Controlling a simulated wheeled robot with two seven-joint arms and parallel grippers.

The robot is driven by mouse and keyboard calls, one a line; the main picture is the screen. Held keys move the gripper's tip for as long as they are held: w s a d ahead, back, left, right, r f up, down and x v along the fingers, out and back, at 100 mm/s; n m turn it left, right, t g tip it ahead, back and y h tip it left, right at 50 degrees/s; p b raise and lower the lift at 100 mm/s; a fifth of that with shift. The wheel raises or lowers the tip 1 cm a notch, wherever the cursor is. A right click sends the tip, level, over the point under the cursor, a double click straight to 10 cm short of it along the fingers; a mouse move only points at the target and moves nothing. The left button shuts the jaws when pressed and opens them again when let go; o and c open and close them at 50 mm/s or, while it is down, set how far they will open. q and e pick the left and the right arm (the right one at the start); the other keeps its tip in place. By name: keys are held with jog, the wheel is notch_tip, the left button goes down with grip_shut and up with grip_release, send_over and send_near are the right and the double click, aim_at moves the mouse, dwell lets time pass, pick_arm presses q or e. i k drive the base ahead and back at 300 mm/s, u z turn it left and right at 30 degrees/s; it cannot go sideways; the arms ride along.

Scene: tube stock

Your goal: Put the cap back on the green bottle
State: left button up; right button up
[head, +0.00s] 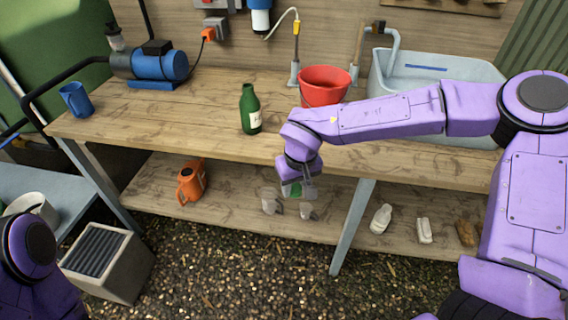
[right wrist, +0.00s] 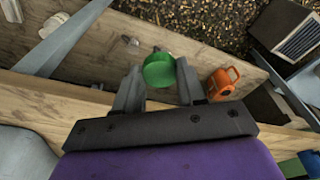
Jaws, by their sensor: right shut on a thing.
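The green bottle (head: 250,112) stands upright on the workbench, left of the red bucket; it has a pale label and a bare neck. My right gripper (head: 293,187) is shut on the green cap (right wrist: 159,71), which sits between its two fingertips in the right wrist view. The cap also shows as a small green patch in the head view (head: 292,190). The gripper hangs in front of the bench's front edge, lower in the picture and to the right of the bottle. My left gripper is out of view; only part of the left arm shows at the lower left.
The red bucket (head: 324,86) stands behind my right forearm, with a pale sink (head: 440,72) to the right. A blue mug (head: 75,99) and blue pump (head: 160,64) are at left. Bench around the bottle is clear.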

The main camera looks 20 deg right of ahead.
aim_at(250, 106)
jog(key=u, duration=1.4)
jog(key=i, duration=0.9)
jog(key=z, duration=2.45)
